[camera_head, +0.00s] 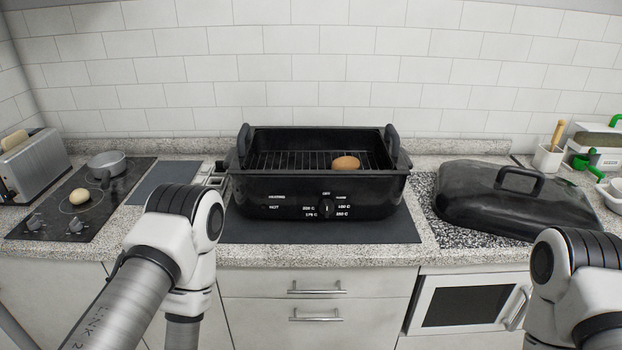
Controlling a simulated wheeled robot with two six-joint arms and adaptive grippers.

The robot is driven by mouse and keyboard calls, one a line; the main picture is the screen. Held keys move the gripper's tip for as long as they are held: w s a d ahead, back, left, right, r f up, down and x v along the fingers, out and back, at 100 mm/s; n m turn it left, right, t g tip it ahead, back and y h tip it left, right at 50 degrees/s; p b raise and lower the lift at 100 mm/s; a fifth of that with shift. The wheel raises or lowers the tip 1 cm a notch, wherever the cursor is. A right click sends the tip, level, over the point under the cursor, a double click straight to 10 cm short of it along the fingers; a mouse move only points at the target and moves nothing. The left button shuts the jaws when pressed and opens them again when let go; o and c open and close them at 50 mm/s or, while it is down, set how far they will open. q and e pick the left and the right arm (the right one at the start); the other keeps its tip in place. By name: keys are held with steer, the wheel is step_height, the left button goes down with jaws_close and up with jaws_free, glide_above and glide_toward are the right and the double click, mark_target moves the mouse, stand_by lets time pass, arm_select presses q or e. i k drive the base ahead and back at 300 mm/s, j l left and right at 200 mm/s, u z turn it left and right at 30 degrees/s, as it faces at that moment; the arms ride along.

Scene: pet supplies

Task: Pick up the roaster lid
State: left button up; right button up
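The black roaster lid (480,205) lies on the speckled counter to the right of the roaster, with its loop handle (505,179) on top. The black roaster (290,197) stands open on a dark mat in the middle of the counter. A wire rack (290,160) is inside it, and a brown egg-like item (346,163) rests on the rack. My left arm shows at the lower left and my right arm at the lower right, in front of the counter. Neither gripper is in view. The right arm is below and in front of the lid.
A toaster (36,165) stands at the far left. A cooktop (85,205) holds a small pot (107,163) and a pale round item (79,196). A utensil cup (547,159), green-handled items and a white dish (611,194) stand at the right. The tiled wall closes the back.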

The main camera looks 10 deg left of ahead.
mark_target(508, 201)
steer(key=i+l+u, duration=0.1)
steer(key=l+u, duration=0.35)
steer(key=l, duration=0.3)
steer(key=l+u, duration=0.45)
steer(key=l, duration=0.3)
